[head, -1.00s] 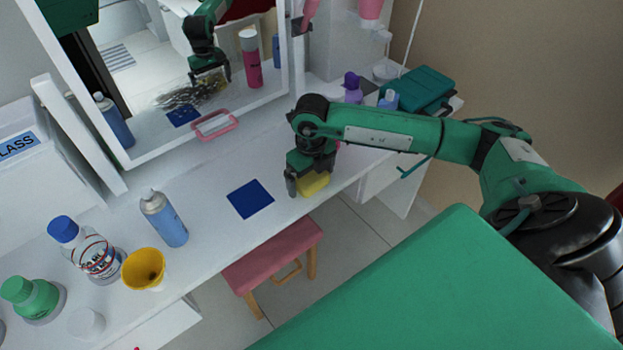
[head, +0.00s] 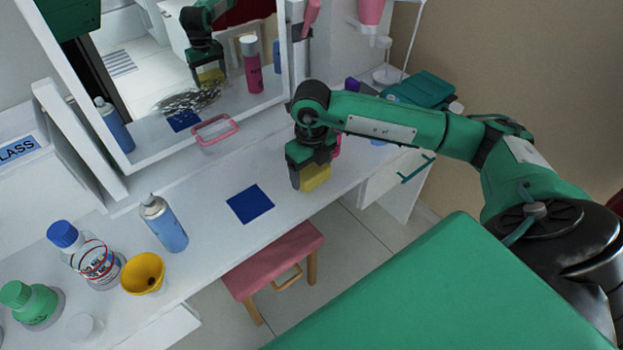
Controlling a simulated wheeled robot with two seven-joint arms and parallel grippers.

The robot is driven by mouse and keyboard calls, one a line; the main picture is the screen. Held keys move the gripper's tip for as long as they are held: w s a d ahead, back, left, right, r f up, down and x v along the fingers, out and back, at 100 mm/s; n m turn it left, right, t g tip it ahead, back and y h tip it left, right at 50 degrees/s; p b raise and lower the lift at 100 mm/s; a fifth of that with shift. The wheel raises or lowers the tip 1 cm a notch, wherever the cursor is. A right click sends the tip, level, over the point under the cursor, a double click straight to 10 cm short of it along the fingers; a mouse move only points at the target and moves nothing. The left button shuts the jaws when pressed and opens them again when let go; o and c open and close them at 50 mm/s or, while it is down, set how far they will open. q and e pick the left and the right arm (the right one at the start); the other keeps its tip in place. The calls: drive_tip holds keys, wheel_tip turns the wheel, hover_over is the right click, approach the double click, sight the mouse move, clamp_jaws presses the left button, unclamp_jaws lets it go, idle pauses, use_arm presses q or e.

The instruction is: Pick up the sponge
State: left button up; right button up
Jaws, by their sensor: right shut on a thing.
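The yellow sponge (head: 316,178) is held in my right gripper (head: 311,184), which is shut on it. The sponge appears raised above the white counter near its front edge, to the right of a dark blue square (head: 250,203). The gripper points down, and its far finger is partly hidden. The mirror also shows the gripper with the yellow sponge. My left gripper is not in view.
A pink stool (head: 272,262) stands below. A teal case (head: 420,91) lies at the back right.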

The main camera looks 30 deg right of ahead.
sight(312, 169)
wheel_tip(312, 169, up, 16)
drive_tip(key=shift+f, duration=0.15)
